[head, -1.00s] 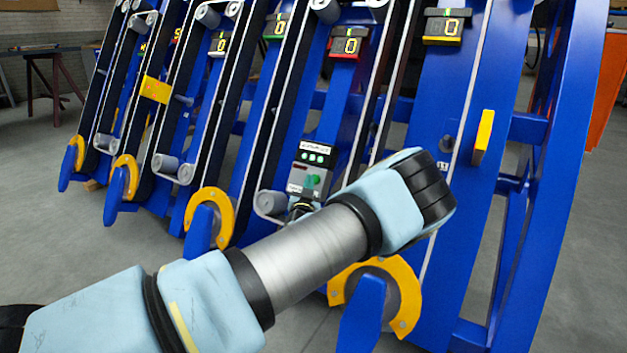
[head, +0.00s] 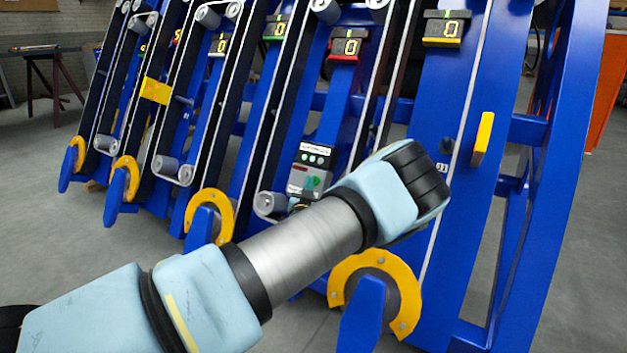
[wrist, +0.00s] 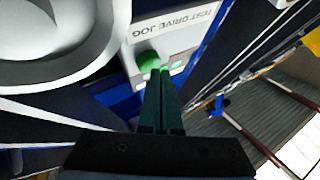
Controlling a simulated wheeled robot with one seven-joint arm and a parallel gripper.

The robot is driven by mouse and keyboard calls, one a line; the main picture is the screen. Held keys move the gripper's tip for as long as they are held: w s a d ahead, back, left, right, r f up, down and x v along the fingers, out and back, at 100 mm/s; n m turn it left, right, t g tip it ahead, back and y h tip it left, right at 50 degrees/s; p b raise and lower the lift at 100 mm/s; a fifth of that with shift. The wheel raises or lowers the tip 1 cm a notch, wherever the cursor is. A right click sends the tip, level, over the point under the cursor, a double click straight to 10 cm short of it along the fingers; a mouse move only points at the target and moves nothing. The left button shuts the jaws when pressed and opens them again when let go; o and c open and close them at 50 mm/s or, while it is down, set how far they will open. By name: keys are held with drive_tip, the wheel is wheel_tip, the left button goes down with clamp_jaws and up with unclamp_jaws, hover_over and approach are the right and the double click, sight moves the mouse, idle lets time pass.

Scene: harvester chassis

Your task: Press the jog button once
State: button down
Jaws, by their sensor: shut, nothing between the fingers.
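A grey control box (head: 306,182) is mounted on the blue machine in the head view, with a green button (head: 313,183) on its face. In the wrist view, the panel (wrist: 180,31) reads "TEST DRIVE JOG", and a round green button (wrist: 147,60) stands out below the lettering. My gripper (wrist: 163,74) is shut and empty, its narrow fingers pointing at the panel. The fingertips lie just right of and below the round button in the picture. I cannot tell whether they touch the panel. My forearm and wrist hide most of my gripper in the head view.
A grey roller (wrist: 55,40) sits close left of my fingers in the wrist view. A yellow-rimmed guard (head: 345,275) is below my wrist. Blue frames with belts and number displays (head: 345,46) stand across the head view. Open floor (head: 50,270) lies at left.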

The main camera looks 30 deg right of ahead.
drive_tip(key=s+a+r+p, duration=0.2)
drive_tip(key=a+r+p, duration=0.1)
drive_tip(key=a+p, duration=0.1)
drive_tip(key=shift+s+a, duration=0.3)
idle(0.3)
idle(0.3)
